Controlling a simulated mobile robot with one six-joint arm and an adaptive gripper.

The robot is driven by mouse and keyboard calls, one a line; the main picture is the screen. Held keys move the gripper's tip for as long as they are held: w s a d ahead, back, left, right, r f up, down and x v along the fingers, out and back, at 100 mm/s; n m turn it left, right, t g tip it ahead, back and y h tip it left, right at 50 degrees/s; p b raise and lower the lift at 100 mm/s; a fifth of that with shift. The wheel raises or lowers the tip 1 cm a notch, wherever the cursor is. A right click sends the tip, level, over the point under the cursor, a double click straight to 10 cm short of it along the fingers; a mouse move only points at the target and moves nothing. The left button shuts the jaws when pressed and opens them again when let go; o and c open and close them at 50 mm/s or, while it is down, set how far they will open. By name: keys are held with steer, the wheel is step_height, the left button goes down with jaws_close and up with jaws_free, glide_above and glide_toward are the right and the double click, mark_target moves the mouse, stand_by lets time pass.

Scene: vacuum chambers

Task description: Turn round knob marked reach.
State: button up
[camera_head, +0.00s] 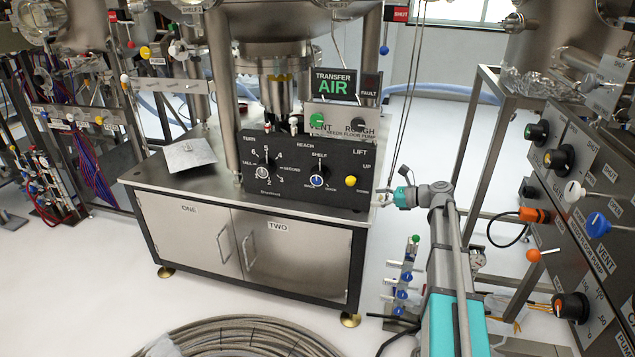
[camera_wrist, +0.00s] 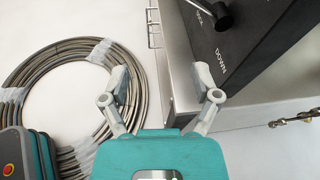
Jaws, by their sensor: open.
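The black control panel (camera_head: 300,165) stands on the steel cabinet. The word REACH is printed at its upper middle, above SHELF. A small round knob with a blue and white face (camera_head: 317,181) sits below these words. My gripper (camera_head: 384,199) is beside the panel's lower right corner, apart from the knob. In the wrist view, my gripper (camera_wrist: 162,83) is open with nothing between its fingers. The panel's dark face (camera_wrist: 245,45) shows there at upper right with the word DOWN. A black handle (camera_wrist: 222,14) shows at the top edge; the reach knob cannot be made out there.
Left of the reach knob is the numbered TURN knob (camera_head: 263,171); right is a yellow LIFT knob (camera_head: 351,181). The cabinet (camera_head: 200,235) stands below. A hose coil (camera_head: 240,338) lies on the floor. Another knobbed panel (camera_head: 575,170) stands at right.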

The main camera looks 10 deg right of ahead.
steer(key=shift+o, duration=0.4)
steer(key=w+a+f+t+h, duration=0.1)
steer(key=a+t, duration=0.1)
steer(key=a, duration=0.4)
steer(key=w+a+t+h+b, duration=0.1)
steer(key=w+a+t+h, duration=0.1)
steer(key=a, duration=0.5)
steer(key=shift+w+a+f, duration=0.25)
steer(key=shift+a+f, duration=0.05)
steer(key=shift+f, duration=0.1)
steer(key=m+t+h+b, duration=0.4)
steer(key=m+t+h, duration=0.2)
steer(key=m+h, duration=0.95)
glide_toward(316, 182)
steer(key=s+a, duration=0.1)
steer(key=shift+s+a+r+m+g+h, duration=0.15)
steer(key=shift+s+m+h, duration=0.2)
steer(key=shift+m, duration=0.2)
steer(key=shift+s+a+m+g+h, duration=0.15)
steer(key=shift+s+m+h, duration=0.15)
steer(key=shift+s+m, duration=0.15)
steer(key=shift+w, duration=0.15)
steer(key=x, duration=1.3)
steer(key=shift+w+d, duration=0.1)
steer(key=shift+w, duration=0.25)
steer(key=c, duration=1)
